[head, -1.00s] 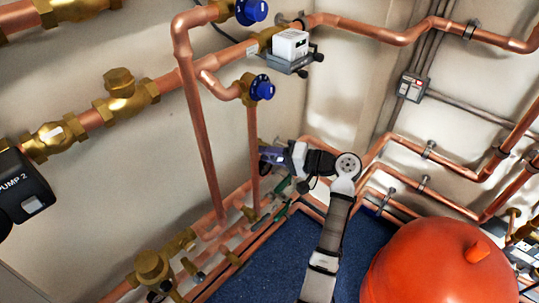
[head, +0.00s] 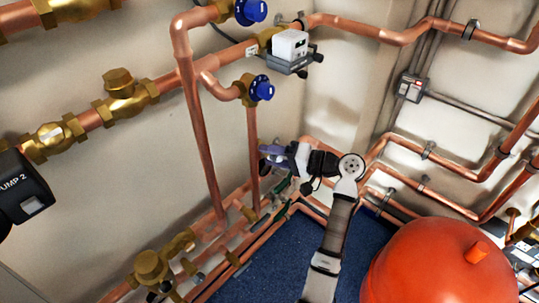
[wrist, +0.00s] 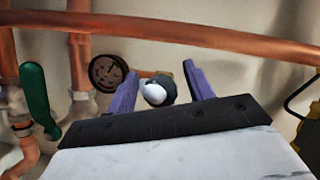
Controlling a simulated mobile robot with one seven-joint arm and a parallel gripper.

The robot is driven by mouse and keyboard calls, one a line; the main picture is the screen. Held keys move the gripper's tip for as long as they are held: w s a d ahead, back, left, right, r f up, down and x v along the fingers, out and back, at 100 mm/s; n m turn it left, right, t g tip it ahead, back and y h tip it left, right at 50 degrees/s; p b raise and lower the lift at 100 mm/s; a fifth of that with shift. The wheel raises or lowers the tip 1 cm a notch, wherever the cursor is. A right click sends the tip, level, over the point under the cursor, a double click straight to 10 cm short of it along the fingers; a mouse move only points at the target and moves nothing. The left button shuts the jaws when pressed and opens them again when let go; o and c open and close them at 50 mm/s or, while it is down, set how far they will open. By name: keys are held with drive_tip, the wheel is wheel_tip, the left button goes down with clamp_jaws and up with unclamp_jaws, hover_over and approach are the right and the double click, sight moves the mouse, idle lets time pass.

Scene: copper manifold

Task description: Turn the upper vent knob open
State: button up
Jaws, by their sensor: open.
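In the wrist view, a small rounded knob (wrist: 157,91), part white and part black, shows between the fingers of my gripper (wrist: 158,84). Clear gaps show on both sides of it, and I cannot tell how deep it sits between the fingers. I cannot tell whether it is the upper vent knob. In the head view, my gripper (head: 268,156) is open near the wall beside a vertical copper pipe, with the small knob not distinguishable. Higher up are two blue knobs, an upper one (head: 250,12) and a lower one (head: 262,88), both apart from my gripper.
In the wrist view, a round gauge (wrist: 105,72) is just left of my gripper, and a green lever (wrist: 36,97) is farther left. A copper pipe (wrist: 190,31) crosses above the fingers. A red tank (head: 440,265) stands at lower right in the head view.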

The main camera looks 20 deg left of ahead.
drive_tip(key=d+r, duration=0.1)
drive_tip(key=d, duration=1.2)
drive_tip(key=shift+w+r, duration=0.15)
drive_tip(key=shift+r, duration=0.2)
